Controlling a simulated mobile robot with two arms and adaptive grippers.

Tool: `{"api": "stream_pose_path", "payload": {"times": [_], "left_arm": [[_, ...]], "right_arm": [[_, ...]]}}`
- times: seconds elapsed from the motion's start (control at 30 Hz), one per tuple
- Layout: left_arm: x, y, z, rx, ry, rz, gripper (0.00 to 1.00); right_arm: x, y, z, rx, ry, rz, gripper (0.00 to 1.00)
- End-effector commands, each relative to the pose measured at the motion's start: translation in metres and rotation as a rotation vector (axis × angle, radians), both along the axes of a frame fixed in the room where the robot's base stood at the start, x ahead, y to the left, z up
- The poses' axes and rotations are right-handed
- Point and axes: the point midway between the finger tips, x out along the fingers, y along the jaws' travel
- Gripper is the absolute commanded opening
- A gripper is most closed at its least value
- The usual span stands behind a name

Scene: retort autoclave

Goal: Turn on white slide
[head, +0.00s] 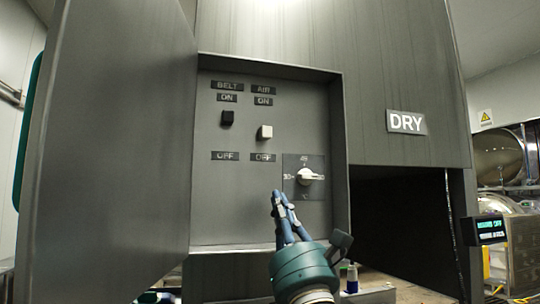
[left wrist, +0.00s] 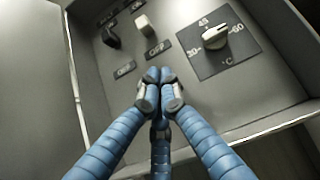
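The white slide (head: 265,132) is on the recessed grey control panel, under the AIR and ON labels and above an OFF label. It also shows in the left wrist view (left wrist: 143,24), at the top. A black slide (head: 227,118) sits to its left under BELT and ON, a little higher than the white one. My left gripper (head: 277,194) is below the white slide and in front of the panel's lower part. Its blue fingers meet at the tips in the left wrist view (left wrist: 158,76), with nothing between them. My right gripper is not in view.
A white temperature knob (head: 309,176) is right of my left gripper's fingertips. The recess has raised side walls, and an open grey door (head: 110,150) stands at the left. A DRY sign (head: 405,122) is on the cabinet at right, above a dark opening.

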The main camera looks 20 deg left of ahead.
Motion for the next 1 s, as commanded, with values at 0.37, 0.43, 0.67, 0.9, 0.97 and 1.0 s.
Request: {"api": "stream_pose_path", "payload": {"times": [0.37,0.43,0.67,0.9,0.97,1.0], "left_arm": [[0.023,0.016,0.035,0.005,0.0,0.004,0.0],[0.032,0.023,0.046,0.005,0.0,0.006,0.0],[0.06,0.042,0.079,0.005,0.0,0.006,0.0],[0.059,0.04,0.108,0.003,0.0,0.002,0.0],[0.059,0.04,0.11,0.003,0.0,0.001,0.0],[0.059,0.04,0.111,0.004,0.0,0.002,0.0]], "right_arm": [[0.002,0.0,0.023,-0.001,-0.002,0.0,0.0],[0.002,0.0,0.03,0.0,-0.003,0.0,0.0],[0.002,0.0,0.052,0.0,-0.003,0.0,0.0],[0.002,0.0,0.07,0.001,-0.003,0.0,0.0],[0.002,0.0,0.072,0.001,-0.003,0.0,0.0],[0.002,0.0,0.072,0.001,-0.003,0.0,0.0]]}}
